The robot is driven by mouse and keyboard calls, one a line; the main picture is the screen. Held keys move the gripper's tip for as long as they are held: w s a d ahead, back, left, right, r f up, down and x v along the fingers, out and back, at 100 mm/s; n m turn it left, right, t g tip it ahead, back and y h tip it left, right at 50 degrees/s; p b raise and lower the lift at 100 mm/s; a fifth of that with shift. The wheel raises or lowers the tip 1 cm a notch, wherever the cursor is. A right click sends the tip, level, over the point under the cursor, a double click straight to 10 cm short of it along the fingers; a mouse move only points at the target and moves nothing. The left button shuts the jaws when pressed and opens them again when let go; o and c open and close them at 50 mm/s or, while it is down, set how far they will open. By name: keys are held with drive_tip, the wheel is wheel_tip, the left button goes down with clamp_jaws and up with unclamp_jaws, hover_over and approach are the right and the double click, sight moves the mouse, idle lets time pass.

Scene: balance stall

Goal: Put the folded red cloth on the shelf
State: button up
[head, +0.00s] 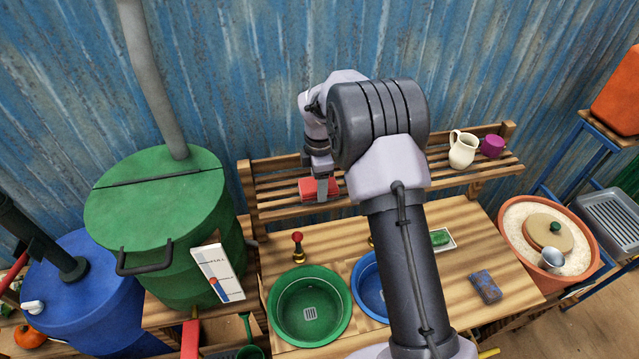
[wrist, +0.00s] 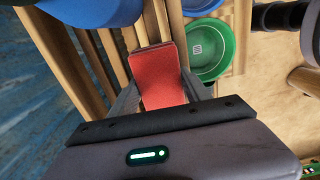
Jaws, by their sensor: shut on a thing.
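The folded red cloth (head: 318,187) is at the left part of the slatted wooden shelf (head: 275,200) in the head view. My gripper (head: 321,190) is shut on the cloth, with a finger on its near side. In the wrist view the red cloth (wrist: 158,78) lies between the two fingers, with the shelf slats (wrist: 110,50) beside and behind it. Whether the cloth touches the slats or hangs just above them, I cannot tell. My arm hides the middle of the shelf.
A cream jug (head: 462,149) and a purple mug (head: 492,146) stand at the shelf's right end. Below are a green basin (head: 309,306), a blue basin (head: 369,289) and a blue-grey sponge (head: 485,287). A green barrel (head: 160,225) stands left of the shelf.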

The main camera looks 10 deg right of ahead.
drive_tip(key=shift+f, duration=0.35)
drive_tip(key=o, duration=1.4)
